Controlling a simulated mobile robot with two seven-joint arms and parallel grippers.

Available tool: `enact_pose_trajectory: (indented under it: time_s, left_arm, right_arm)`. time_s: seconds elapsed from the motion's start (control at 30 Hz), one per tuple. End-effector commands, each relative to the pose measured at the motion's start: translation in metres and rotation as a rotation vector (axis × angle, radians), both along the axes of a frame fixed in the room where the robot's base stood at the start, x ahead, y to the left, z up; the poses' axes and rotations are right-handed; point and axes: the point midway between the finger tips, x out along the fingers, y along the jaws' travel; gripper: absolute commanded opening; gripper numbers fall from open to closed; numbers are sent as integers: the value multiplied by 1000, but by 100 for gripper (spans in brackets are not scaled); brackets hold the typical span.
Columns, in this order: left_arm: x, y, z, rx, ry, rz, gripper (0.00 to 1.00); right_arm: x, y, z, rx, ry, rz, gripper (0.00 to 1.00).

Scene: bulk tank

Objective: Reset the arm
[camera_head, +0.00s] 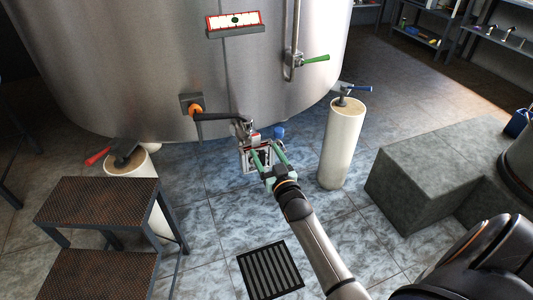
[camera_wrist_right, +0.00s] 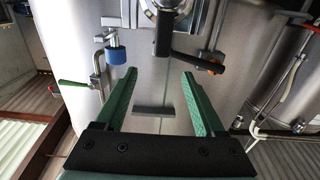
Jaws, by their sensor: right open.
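My right gripper (camera_head: 268,156) is open beside the outlet fitting (camera_head: 243,127) low on the front of the steel tank (camera_head: 130,60). Its green fingers frame part of a red-and-white framed item (camera_head: 245,160) below the outlet in the head view. In the right wrist view the open fingers (camera_wrist_right: 159,76) point at the tank, with nothing held between them. A dark vertical fitting (camera_wrist_right: 163,40) shows beyond the fingertips. Whether the fingers touch anything is unclear. My left gripper is not in view.
A black lever with an orange hub (camera_head: 196,110) and a green handle (camera_head: 315,59) are on the tank. A pale cylinder (camera_head: 342,145) stands right of my gripper. Metal steps (camera_head: 95,205) stand left, grey blocks (camera_head: 430,175) right. A floor grate (camera_head: 270,270) lies in front.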

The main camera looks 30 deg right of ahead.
Motion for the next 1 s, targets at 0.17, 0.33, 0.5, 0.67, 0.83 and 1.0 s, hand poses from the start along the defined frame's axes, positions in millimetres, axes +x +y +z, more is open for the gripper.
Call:
enact_pose_trajectory:
  time_s: [0.17, 0.33, 0.5, 0.67, 0.83, 1.0]
  left_arm:
    - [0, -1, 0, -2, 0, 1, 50]
    - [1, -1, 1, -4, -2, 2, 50]
    - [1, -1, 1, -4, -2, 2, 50]
    - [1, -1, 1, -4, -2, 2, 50]
    - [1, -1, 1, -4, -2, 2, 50]
    - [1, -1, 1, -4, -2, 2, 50]
  right_arm:
    - [0, 0, 0, 0, -1, 0, 71]
    - [0, 0, 0, 0, -1, 0, 71]
    - [0, 0, 0, 0, -1, 0, 71]
    - [-8, 7, -8, -6, 30, 15, 71]
    - [-54, 47, -51, -20, 200, 106, 71]
    - [-136, 117, -101, -8, 450, 265, 71]
